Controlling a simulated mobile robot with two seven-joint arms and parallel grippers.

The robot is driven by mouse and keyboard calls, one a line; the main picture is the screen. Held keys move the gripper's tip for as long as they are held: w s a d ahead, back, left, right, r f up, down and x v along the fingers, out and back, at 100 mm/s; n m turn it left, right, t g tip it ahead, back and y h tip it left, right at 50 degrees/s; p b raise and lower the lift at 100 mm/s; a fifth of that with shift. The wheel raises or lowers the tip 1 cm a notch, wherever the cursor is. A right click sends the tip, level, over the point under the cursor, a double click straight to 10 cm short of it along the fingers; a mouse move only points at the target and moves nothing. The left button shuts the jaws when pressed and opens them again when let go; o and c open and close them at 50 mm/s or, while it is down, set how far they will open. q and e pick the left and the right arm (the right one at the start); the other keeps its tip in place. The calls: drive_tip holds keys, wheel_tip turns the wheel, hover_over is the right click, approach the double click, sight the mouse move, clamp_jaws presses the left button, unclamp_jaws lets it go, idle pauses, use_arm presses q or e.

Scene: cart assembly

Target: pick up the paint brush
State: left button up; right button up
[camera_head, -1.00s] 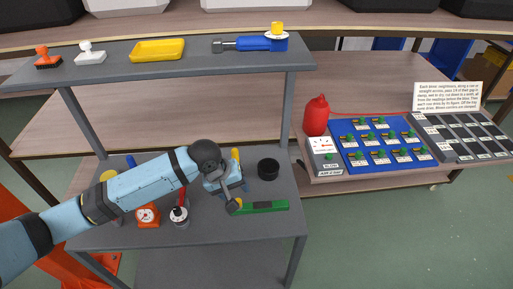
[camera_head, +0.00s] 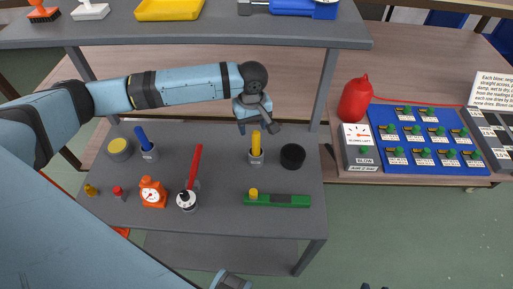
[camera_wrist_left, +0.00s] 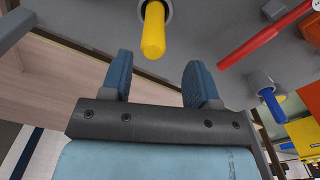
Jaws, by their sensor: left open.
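A yellow handle (camera_head: 256,145) stands upright in a small grey holder on the cart's lower shelf. It also shows in the left wrist view (camera_wrist_left: 153,32), just beyond the fingers. A blue handle (camera_head: 142,137) leans in a similar holder further left. A long red handle (camera_head: 195,165) lies by a round white-and-black item. I cannot tell for certain which one is the paint brush, as no bristles show. My left gripper (camera_head: 251,124) is open and empty, just behind and above the yellow handle. Its two blue fingers (camera_wrist_left: 160,80) are spread apart.
On the lower shelf (camera_head: 225,222) are a black cup (camera_head: 292,156), a green bar (camera_head: 277,200), an orange dial gauge (camera_head: 153,192) and a yellow-topped tin (camera_head: 119,149). The upper shelf (camera_head: 200,35) overhangs behind. A blue panel (camera_head: 428,140) and red bottle (camera_head: 355,98) are at right.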

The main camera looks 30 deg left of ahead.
sight(256, 132)
use_arm(q)
drive_tip(key=f, duration=0.2)
drive_tip(key=d+f, duration=0.1)
drive_tip(key=f, duration=0.2)
drive_tip(key=shift+w, duration=0.1)
drive_tip(key=shift+f, duration=0.4)
drive_tip(key=c, duration=1)
